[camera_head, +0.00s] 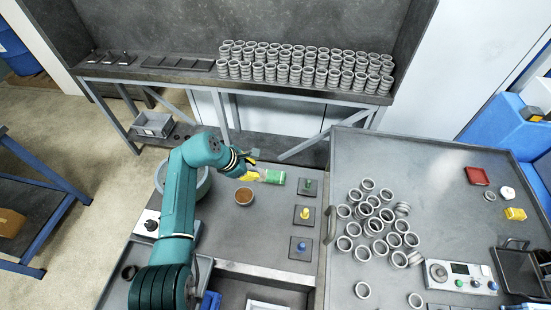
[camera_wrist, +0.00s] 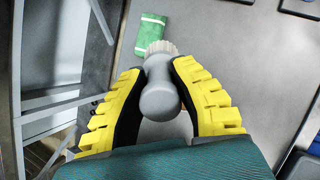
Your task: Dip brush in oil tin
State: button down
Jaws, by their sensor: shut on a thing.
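The brush (camera_wrist: 160,95) has a smooth grey handle and cream bristles (camera_wrist: 160,48). My gripper (camera_wrist: 158,70) is shut on its handle, with one yellow ribbed finger on each side. The bristles point away from my wrist. In the head view my gripper (camera_head: 249,167) is over the left workbench, and I cannot clearly make out the brush there. A round open tin with brown contents (camera_head: 244,196), apparently the oil tin, stands on the bench just below my gripper in the picture.
A green and white block (camera_head: 273,177) lies right of my gripper; it also shows in the wrist view (camera_wrist: 150,34). Dark pads with green, yellow and blue knobs (camera_head: 304,214) line the bench's right side. Many metal rings (camera_head: 375,215) lie on the right table.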

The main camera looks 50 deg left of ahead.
jog(key=s+a+f+n+t+y+p, duration=0.1)
jog(key=s+a+f+p, duration=0.1)
jog(key=s, duration=0.5)
notch_tip(320, 180, down, 6)
jog(key=b, duration=0.7)
jog(key=shift+d+r, duration=0.1)
jog(key=shift+r, duration=0.05)
jog(key=shift+f+b, duration=0.55)
jog(key=shift+f, duration=0.35)
dwell(0.8)
notch_tip(320, 180, up, 7)
jog(key=p, duration=0.7)
jog(key=shift+p, duration=0.4)
